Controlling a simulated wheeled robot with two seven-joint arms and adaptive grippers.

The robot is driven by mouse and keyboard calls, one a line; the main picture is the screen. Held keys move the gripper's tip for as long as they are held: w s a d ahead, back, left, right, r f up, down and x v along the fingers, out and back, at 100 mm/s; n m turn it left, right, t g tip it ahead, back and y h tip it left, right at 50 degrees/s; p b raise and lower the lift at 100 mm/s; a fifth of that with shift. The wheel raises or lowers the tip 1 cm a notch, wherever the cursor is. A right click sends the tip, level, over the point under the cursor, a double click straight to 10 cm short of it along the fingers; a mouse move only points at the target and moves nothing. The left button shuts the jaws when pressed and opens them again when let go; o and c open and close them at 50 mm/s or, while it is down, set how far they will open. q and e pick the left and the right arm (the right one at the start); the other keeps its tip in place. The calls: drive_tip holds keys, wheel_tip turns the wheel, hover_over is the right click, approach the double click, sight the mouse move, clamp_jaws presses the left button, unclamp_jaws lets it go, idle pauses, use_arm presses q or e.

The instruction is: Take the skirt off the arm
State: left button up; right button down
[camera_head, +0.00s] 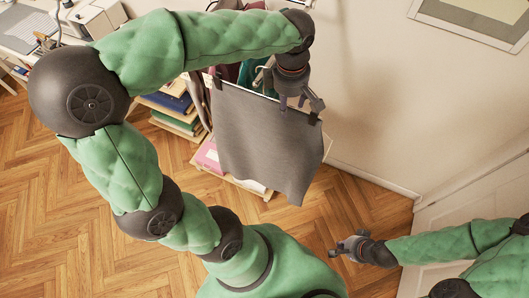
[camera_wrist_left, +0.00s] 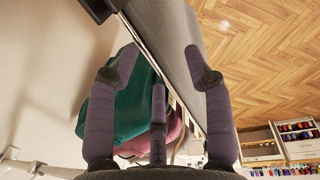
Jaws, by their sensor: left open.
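The dark grey skirt (camera_head: 262,140) hangs by dark clips from a pale hanger bar in front of a rack in the head view. My left gripper (camera_head: 302,103) is at the skirt's upper right, close to the right clip (camera_head: 313,118). In the left wrist view, my left gripper's fingers (camera_wrist_left: 157,65) are spread and hold nothing. The hanger bar (camera_wrist_left: 150,58) and the skirt's top edge (camera_wrist_left: 160,30) run between them in the picture; contact cannot be told. My right gripper (camera_head: 345,247) is low at the right, far from the skirt; its opening is unclear.
Green clothing (camera_wrist_left: 125,108) hangs behind the skirt, with something pink beside it. Shelves with folded cloth (camera_head: 178,110) stand to the skirt's left. A wall (camera_head: 380,110) is close on the right. Open wooden floor (camera_head: 40,190) lies at the left.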

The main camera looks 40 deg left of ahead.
sight(291, 115)
use_arm(q)
drive_tip(key=shift+a+f, duration=0.1)
drive_tip(key=shift+f, duration=0.65)
drive_tip(key=shift+w+a+f, duration=0.1)
drive_tip(key=shift+w+f, duration=0.3)
drive_tip(key=shift+f, duration=0.15)
drive_tip(key=f, duration=0.4)
drive_tip(key=shift+w+d+p, duration=0.2)
drive_tip(key=shift+d+p, duration=0.1)
drive_tip(key=shift+w+f, duration=0.15)
drive_tip(key=shift+f, duration=0.1)
drive_tip(key=shift+c, duration=0.2)
clamp_jaws()
